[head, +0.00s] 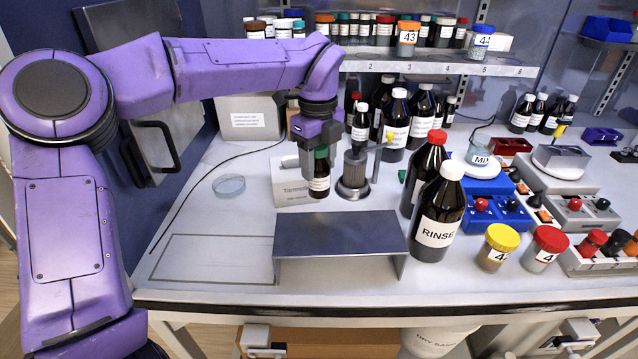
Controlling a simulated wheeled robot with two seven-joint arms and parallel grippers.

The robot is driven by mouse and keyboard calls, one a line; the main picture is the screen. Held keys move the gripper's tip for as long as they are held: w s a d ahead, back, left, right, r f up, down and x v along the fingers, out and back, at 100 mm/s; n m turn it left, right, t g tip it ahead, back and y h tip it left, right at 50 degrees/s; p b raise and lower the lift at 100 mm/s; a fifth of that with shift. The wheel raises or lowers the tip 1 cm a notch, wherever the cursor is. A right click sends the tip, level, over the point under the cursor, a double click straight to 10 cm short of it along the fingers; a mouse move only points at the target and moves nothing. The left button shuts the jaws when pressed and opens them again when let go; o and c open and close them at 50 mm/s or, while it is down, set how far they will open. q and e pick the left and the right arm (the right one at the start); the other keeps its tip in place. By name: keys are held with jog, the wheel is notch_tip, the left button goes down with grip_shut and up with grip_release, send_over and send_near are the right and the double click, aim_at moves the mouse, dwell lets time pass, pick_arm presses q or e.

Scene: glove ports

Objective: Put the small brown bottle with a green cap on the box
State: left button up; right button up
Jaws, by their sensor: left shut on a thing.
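The small brown bottle (319,183) with a green cap and a white label is upright in my left gripper (318,153). The gripper points down from above and its fingers are shut around the bottle near its cap. A low white box (285,191) with printing on it stands just behind and left of the bottle in the picture. The bottle hides part of the box's right side. I cannot tell whether the bottle touches the box. My right gripper is not in view.
A metal stand (354,180) with a dark bottle above it is close to the gripper's right. A grey bench riser (338,243) stands in front. The tall RINSE bottle (438,220) is to the right. A glass dish (229,186) lies left, with clear bench around it.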

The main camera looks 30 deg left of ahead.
aim_at(316, 196)
pick_arm(q)
jog(key=f, duration=0.2)
jog(key=s+f+p, duration=0.1)
jog(key=f, duration=0.1)
jog(key=shift+s+f, duration=0.2)
jog(key=shift+f, duration=0.1)
jog(key=f, duration=0.4)
jog(key=shift+w+f+p, duration=0.25)
jog(key=shift+w+p, duration=0.1)
jog(key=shift+s, duration=0.2)
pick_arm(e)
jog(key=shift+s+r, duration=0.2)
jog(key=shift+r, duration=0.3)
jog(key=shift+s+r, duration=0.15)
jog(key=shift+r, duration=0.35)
pick_arm(q)
jog(key=shift+f, duration=0.1)
jog(key=o, duration=1.1)
jog(key=shift+w, duration=0.1)
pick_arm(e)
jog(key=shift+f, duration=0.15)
pick_arm(q)
jog(key=shift+r, duration=0.35)
notch_tip(316, 196, up, 12)
jog(key=shift+f+b, duration=0.15)
jog(key=shift+b, duration=0.6)
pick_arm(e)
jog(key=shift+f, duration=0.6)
